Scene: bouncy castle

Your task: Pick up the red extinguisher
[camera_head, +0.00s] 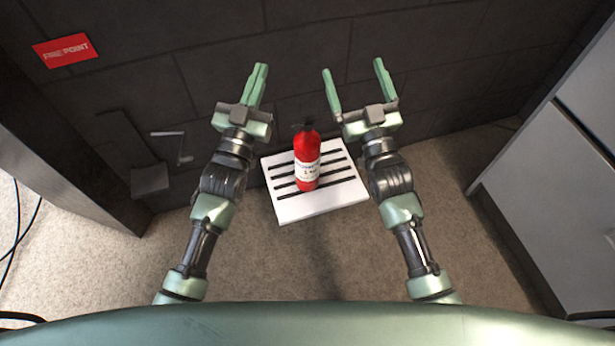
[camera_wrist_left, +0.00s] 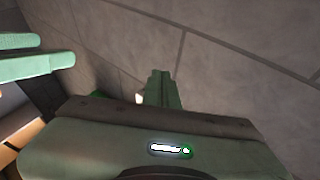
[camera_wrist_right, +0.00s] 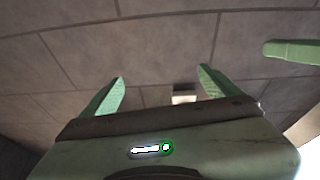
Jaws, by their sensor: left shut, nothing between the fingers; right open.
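The red extinguisher (camera_head: 307,150) stands on a white slatted stand (camera_head: 290,209) in the middle of the head view. It has a white label and a black top. My left gripper (camera_head: 261,70) is shut and empty, up and to the left of the extinguisher in the picture. My right gripper (camera_head: 353,70) is open and empty, up and to the right of it. Neither gripper touches the extinguisher. The left wrist view shows the left fingers (camera_wrist_left: 161,75) together. The right wrist view shows the right fingers (camera_wrist_right: 160,75) apart. I cannot make out the extinguisher in either wrist view.
A dark block wall (camera_head: 300,45) stands behind the stand, with a red "FIRE POINT" sign (camera_head: 65,50) at upper left. A grey cabinet (camera_head: 550,190) stands at right. A dark panel (camera_head: 60,150) and cables (camera_head: 18,235) are at left.

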